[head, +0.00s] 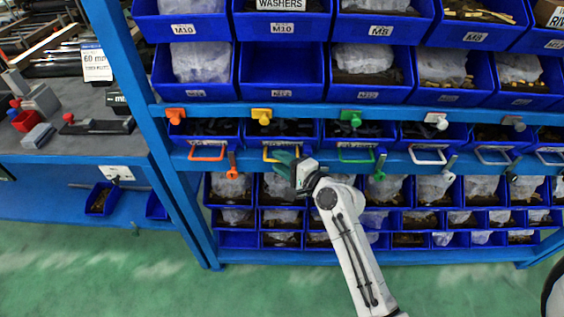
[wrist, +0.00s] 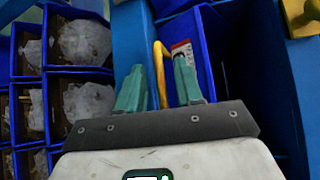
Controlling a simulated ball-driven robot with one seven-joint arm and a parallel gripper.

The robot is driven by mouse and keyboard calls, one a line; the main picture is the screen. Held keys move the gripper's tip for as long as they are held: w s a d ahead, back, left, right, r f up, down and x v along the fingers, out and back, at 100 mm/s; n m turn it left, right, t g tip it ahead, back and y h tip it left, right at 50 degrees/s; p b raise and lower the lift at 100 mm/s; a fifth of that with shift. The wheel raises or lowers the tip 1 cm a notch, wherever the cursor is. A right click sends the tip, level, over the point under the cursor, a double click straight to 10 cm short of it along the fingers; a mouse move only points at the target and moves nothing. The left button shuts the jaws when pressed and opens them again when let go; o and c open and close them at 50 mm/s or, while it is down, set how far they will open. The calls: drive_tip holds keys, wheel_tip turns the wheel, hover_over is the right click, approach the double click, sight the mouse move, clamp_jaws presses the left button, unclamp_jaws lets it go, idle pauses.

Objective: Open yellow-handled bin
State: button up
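The yellow handle (head: 267,154) is on the front of a blue bin (head: 291,128) in the row under the upper blue beam. In the wrist view the yellow handle (wrist: 160,68) runs between the two teal fingers of my gripper (wrist: 161,72), closer to one finger than the other. My gripper (head: 284,162) is open at the handle and covers part of it in the head view. I cannot tell whether a finger touches it. A red-and-white label (wrist: 183,52) shows beside the handle. The bin's interior (wrist: 215,45) is partly visible.
A yellow knob (head: 262,115) sits on the beam above. Orange-handled (head: 207,152) and green-handled (head: 356,154) bins flank this one. Filled blue bins (head: 232,188) stand below, and more bins stand above. Green floor (head: 120,265) is open in front.

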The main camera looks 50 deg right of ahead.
drive_tip(key=shift+c, duration=0.3)
clamp_jaws()
drive_tip(key=shift+s+a, duration=0.1)
drive_tip(key=s+a+p, duration=0.3)
drive_tip(key=s+a, duration=0.8)
drive_tip(key=a, duration=0.3)
drive_tip(key=shift+s+a+p, duration=0.35)
drive_tip(key=shift+a+p, duration=0.05)
drive_tip(key=shift+o, duration=0.3)
unclamp_jaws()
